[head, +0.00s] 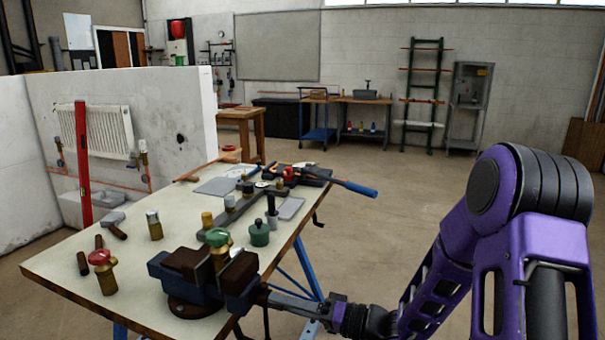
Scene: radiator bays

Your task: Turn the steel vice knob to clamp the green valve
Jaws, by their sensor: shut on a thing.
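The green-topped brass valve (218,238) stands upright between the brown jaws of the blue bench vice (165,272) at the front of the workbench. Whether both jaws press on it cannot be told from here. My gripper (268,297) reaches in from the right, low at the vice's right end. It is shut on the vice knob, which is mostly hidden by the fingers and the dark end of the vice.
Open floor (400,200) lies right of the bench.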

